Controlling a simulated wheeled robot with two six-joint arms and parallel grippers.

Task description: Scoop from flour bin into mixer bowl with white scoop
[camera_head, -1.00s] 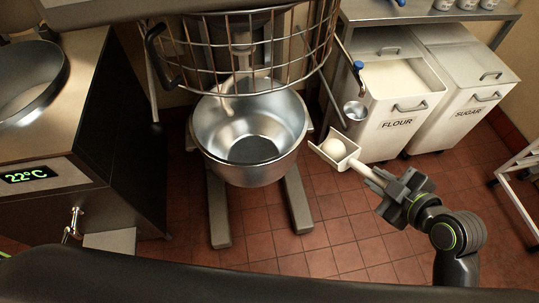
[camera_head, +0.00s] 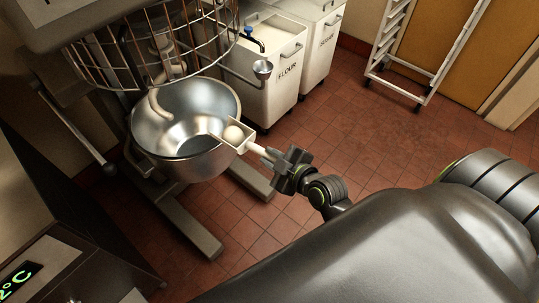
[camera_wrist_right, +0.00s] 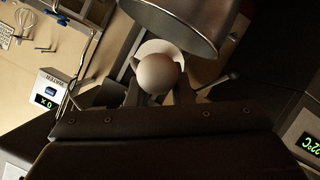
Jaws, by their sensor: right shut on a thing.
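My right gripper (camera_head: 277,163) is shut on the handle of the white scoop (camera_head: 245,149). The scoop carries a rounded pale mound of flour (camera_head: 233,134), and its tray looks roughly level. The scoop's front overlaps the right rim of the steel mixer bowl (camera_head: 165,150) in the head view; whether it touches the rim I cannot tell. The flour bin (camera_head: 270,85), white with a FLOUR label, stands behind, to the right of the bowl. My left gripper is not in view.
A wire guard (camera_head: 150,55) hangs above the bowl. The tiled floor between is clear.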

